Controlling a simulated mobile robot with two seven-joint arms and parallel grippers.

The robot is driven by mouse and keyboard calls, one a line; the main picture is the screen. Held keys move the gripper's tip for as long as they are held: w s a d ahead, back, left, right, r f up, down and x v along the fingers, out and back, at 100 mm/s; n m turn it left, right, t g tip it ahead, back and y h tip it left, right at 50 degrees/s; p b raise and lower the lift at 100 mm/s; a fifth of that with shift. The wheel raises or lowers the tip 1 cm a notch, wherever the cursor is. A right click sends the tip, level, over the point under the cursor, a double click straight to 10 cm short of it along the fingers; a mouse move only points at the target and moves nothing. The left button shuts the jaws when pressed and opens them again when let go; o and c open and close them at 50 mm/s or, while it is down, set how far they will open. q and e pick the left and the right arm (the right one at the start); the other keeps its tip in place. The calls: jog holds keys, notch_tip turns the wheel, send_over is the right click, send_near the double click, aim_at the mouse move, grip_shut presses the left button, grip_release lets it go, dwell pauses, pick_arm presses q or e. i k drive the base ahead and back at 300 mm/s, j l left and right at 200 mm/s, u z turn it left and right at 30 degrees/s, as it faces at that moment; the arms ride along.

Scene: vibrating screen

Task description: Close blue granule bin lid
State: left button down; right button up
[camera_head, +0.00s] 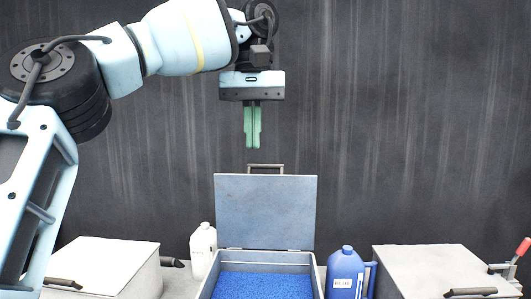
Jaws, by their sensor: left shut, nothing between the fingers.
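The blue granule bin (207,284) stands at the bottom centre, filled with blue granules (264,286). Its grey lid (265,210) is open and stands upright at the bin's back edge, hinged there. A metal handle (266,166) sits on the lid's top edge. My left gripper (252,146) points straight down with its green fingers together and empty. In the picture it is just above the handle and slightly left of its middle, apart from it. My right gripper is not in view.
A white bottle (203,250) stands left of the bin and a blue jug (344,274) right of it. Closed pale boxes with dark handles flank them, left (105,264) and right (425,268). A red-handled tool (522,250) is at the right edge. A dark wall is behind.

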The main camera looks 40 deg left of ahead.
aim_at(256, 211)
jog(key=i+j, duration=0.45)
jog(key=j, duration=0.15)
jog(key=i+j, duration=0.5)
jog(key=j, duration=0.1)
